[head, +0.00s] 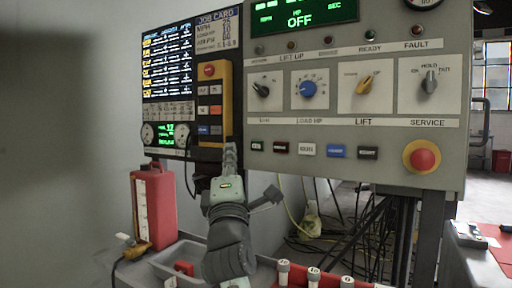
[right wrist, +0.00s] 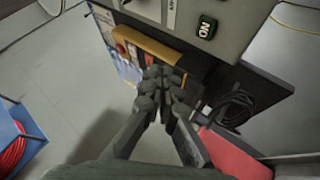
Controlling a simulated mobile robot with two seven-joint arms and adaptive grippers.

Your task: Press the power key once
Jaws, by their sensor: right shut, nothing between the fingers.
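The grey control panel (head: 380,135) carries a row of keys along its lower part. No key label reading "power" is legible. The leftmost is a black key (head: 254,146); in the right wrist view a black key (right wrist: 207,27) reads "ON". The green display (head: 300,18) reads "OFF". My right gripper (head: 230,150) is shut and empty, pointing up at the lower end of the yellow pendant (head: 226,100), left of the black key. In the right wrist view its fingertips (right wrist: 163,78) overlap the pendant's end; contact cannot be told. My left gripper is not in view.
A red emergency knob (head: 422,159) sits at the panel's lower right. A job screen (head: 168,60) hangs at left. Cables (head: 330,235) hang beneath the panel.

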